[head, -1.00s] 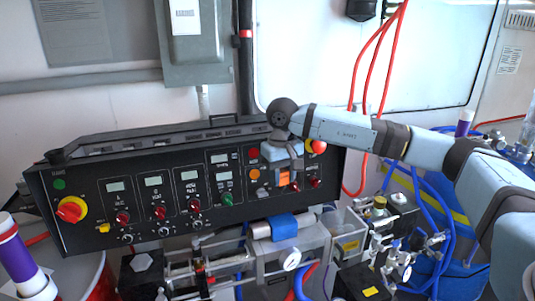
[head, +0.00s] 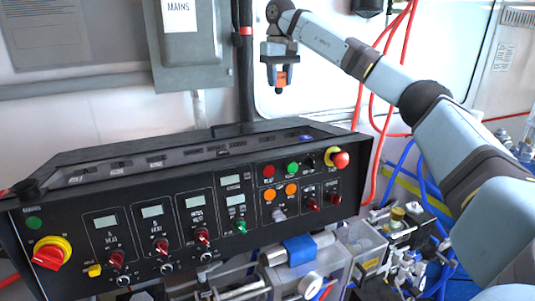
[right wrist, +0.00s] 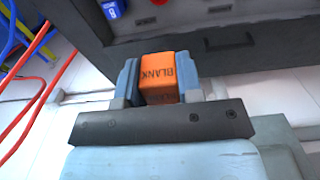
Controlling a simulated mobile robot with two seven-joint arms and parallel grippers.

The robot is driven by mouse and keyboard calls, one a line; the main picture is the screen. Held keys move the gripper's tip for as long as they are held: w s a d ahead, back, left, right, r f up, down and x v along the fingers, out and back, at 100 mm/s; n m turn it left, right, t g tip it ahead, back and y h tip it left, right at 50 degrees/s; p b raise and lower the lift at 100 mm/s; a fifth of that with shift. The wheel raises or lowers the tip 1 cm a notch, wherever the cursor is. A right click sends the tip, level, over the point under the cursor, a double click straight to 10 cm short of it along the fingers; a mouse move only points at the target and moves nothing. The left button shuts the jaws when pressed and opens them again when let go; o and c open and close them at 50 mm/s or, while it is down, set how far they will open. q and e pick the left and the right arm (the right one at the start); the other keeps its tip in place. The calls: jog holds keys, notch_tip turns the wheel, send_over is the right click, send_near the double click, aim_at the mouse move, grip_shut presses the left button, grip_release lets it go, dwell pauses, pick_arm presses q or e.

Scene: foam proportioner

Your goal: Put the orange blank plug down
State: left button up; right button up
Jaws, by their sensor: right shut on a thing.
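The orange blank plug (right wrist: 158,78) is a small orange block marked "BLANK", seen between the two blue-grey fingers in the right wrist view. My right gripper (head: 280,82) is shut on it and points down in the head view, with the plug (head: 281,79) showing low between its fingers. The gripper is in the air, above the black control panel (head: 135,195) in the picture, and apart from it. It appears in front of the white back wall. My left gripper is not in view.
The panel's top has a long recess with several labelled spots and a small blue item (head: 305,138) near its right end. A grey electrical box (head: 188,45) hangs on the wall. Red hoses (head: 385,90) hang at the right. Valves and fittings stand at lower right.

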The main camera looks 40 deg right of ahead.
aim_at(280, 93)
jog(key=f, duration=0.2)
jog(key=f+b, duration=0.1)
jog(key=f, duration=0.2)
jog(key=shift+s+a+f+b, duration=0.15)
jog(key=shift+s+f+b, duration=0.15)
jog(key=shift+s+b, duration=0.1)
notch_tip(280, 93, down, 14)
jog(key=shift+w+p, duration=0.1)
jog(key=shift+p, duration=0.8)
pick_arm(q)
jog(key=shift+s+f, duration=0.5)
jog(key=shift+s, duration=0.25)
pick_arm(e)
jog(key=o, duration=0.9)
pick_arm(q)
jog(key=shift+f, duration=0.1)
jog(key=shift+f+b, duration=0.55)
jog(key=shift+b, duration=0.1)
pick_arm(e)
notch_tip(280, 93, up, 12)
jog(key=shift+r, duration=0.1)
